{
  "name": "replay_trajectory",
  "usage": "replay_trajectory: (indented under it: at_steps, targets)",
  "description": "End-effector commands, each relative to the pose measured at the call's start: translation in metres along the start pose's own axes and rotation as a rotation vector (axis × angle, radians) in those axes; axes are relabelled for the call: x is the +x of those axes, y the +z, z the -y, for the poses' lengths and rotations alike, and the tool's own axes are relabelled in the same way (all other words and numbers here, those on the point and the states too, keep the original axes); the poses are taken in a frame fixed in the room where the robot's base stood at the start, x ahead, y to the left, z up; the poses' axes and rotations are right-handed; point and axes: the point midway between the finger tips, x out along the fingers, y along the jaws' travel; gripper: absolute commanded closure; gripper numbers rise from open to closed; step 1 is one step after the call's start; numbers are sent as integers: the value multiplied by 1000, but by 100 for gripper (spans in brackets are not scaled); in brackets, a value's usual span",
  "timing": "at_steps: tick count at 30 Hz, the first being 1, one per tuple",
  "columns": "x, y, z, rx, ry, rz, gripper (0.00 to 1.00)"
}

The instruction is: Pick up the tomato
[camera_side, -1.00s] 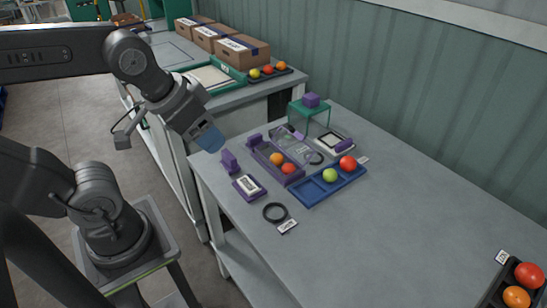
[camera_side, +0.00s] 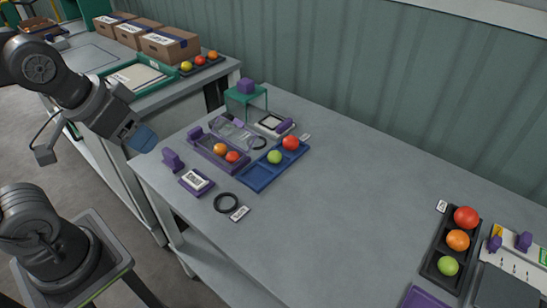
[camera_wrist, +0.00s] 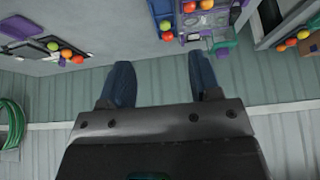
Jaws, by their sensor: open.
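Several tomatoes are in view and the frames do not single one out. A red tomato (camera_side: 291,143) and a green tomato (camera_side: 274,157) sit in the blue tray (camera_side: 256,181). An orange tomato (camera_side: 220,149) and a red one (camera_side: 232,156) sit in the purple tray (camera_side: 208,158). A black tray (camera_side: 432,266) at the right holds a red tomato (camera_side: 466,217), an orange one (camera_side: 457,240) and a green one (camera_side: 448,266). My gripper (camera_side: 143,138) is raised near the table's left end, away from all tomatoes. In the wrist view its blue fingers (camera_wrist: 163,78) are apart with nothing between them.
A purple block (camera_side: 172,160), a labelled purple holder (camera_side: 197,181) and a black ring (camera_side: 226,203) lie near the left edge. A green stand (camera_side: 246,100) is behind. Cardboard boxes (camera_side: 170,44) stand on the back bench. The middle of the table (camera_side: 340,210) is clear.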

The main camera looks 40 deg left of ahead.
Motion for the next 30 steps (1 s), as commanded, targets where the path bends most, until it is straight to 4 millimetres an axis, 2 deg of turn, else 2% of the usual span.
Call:
replay_trajectory:
  at_steps: [9,15,23,26,30]
  targets:
    - [0,0,0,0,0,0,42]
    - [0,0,0,0,0,0,24]
    - [0,-3,0,12,0,3,24]
    - [0,-17,0,72,1,23,24]
    - [6,-57,-1,257,12,78,24]
